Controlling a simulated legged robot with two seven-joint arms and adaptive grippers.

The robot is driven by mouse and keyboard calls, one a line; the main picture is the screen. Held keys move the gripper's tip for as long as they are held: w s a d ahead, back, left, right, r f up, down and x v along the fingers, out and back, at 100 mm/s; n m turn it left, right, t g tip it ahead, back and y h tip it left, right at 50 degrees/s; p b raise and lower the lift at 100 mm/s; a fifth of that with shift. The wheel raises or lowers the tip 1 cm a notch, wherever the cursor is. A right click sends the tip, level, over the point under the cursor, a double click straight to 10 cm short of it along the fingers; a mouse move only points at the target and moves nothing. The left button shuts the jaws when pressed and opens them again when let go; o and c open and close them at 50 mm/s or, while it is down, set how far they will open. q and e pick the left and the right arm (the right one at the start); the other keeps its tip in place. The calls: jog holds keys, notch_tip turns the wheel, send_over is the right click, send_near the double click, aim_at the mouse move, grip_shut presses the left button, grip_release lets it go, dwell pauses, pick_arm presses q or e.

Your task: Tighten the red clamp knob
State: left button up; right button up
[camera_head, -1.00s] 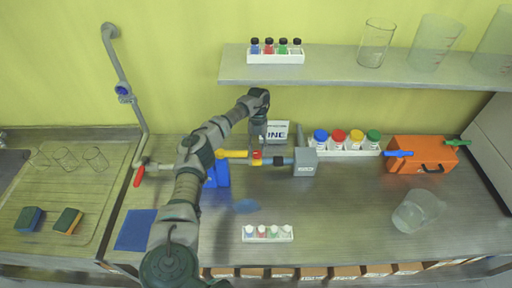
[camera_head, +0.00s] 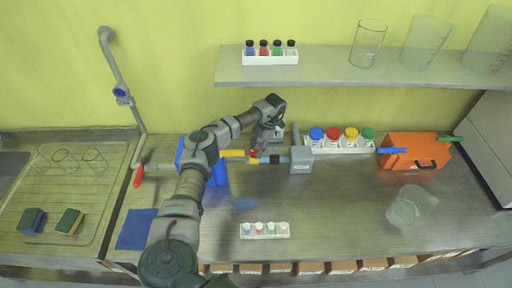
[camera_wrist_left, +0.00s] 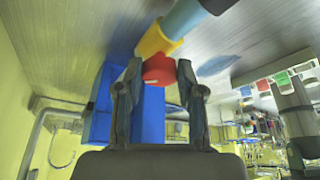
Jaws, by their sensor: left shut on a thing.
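In the left wrist view the knob (camera_wrist_left: 158,70) is between the fingertips of my left gripper (camera_wrist_left: 160,74), in front of the yellow part. My left gripper (camera_head: 258,150) reaches it from behind and above in the head view and is shut on it. The fingers hide part of the knob, and its thread cannot be seen. My right gripper is not in view.
A blue stand (camera_head: 219,174) is left of the knob. A rack of several coloured-lid jars (camera_head: 341,147) and an orange case (camera_head: 408,151) stand to the right. A small vial rack (camera_head: 265,235) is in front. A shelf (camera_head: 340,76) hangs above.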

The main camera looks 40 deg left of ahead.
pick_arm(q)
jog(key=m, duration=0.2)
jog(key=m+t+y+p, duration=0.1)
jog(key=m, duration=0.1)
jog(key=m+y+p, duration=0.1)
jog(key=m, duration=0.1)
jog(key=shift+s+r, duration=0.2)
jog(key=shift+s, duration=0.05)
jog(key=m+t+p, duration=0.1)
jog(key=m, duration=0.2)
jog(key=shift+r+y, duration=0.1)
jog(key=shift+y, duration=0.2)
jog(key=m, duration=0.2)
jog(key=m+t, duration=0.1)
jog(key=shift+s+d+m+t+y, duration=0.1)
jog(key=shift+s+m+t+y, duration=0.1)
jog(key=shift+m+t+y, duration=0.15)
jog(key=m+t, duration=0.1)
jog(key=m, duration=0.2)
jog(key=shift+s+m+t, duration=0.1)
jog(key=shift+m+t, duration=0.15)
jog(key=shift+m, duration=0.1)
jog(key=shift+s+m+t, duration=0.1)
jog(key=shift+m+t, duration=0.7)
jog(key=shift+m, duration=1.3)
jog(key=shift+r+h, duration=0.1)
jog(key=shift+h, duration=0.35)
